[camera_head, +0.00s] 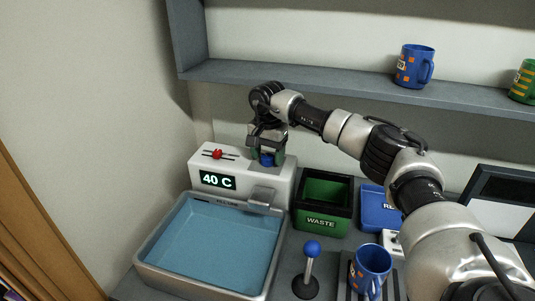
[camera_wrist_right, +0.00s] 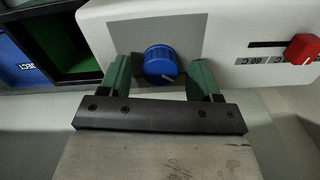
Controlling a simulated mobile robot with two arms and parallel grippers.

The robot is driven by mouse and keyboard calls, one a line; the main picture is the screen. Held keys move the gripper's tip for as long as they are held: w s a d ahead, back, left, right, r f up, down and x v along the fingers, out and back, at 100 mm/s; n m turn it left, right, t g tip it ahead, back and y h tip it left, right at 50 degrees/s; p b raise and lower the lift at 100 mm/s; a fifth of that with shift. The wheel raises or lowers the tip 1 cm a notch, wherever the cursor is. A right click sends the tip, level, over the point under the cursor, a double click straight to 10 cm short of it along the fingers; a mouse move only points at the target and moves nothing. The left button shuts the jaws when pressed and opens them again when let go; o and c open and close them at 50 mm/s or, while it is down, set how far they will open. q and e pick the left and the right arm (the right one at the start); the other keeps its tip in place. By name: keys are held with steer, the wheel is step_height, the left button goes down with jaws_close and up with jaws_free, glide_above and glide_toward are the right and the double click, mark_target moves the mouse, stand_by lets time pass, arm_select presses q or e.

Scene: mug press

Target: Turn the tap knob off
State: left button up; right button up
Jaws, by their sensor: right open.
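The blue tap knob (camera_wrist_right: 161,63) sits on a grey panel on top of the white tap unit (camera_wrist_right: 220,30). It has a pale pointer mark on its edge. My right gripper (camera_wrist_right: 160,80) is open, with one green finger on each side of the knob and gaps visible between fingers and knob. In the head view the right gripper (camera_head: 267,158) points down over the right part of the tap unit (camera_head: 229,164), and a little of the blue knob (camera_head: 267,159) shows between the fingers. The spout (camera_head: 261,197) hangs over the full basin (camera_head: 210,245). My left gripper is not in view.
A red slider (camera_head: 217,154) and a "40 C" display (camera_head: 217,180) are on the tap unit. A green-lined waste bin (camera_head: 323,221) stands to its right. A blue-topped lever (camera_head: 311,250) and a blue mug (camera_head: 370,268) are in front. A shelf (camera_head: 300,79) runs above.

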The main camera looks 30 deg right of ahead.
mark_target(268, 156)
step_height(268, 156, up, 11)
steer(key=b, duration=0.1)
steer(key=shift+f+b, duration=0.15)
steer(key=shift+b, duration=0.25)
stand_by(0.3)
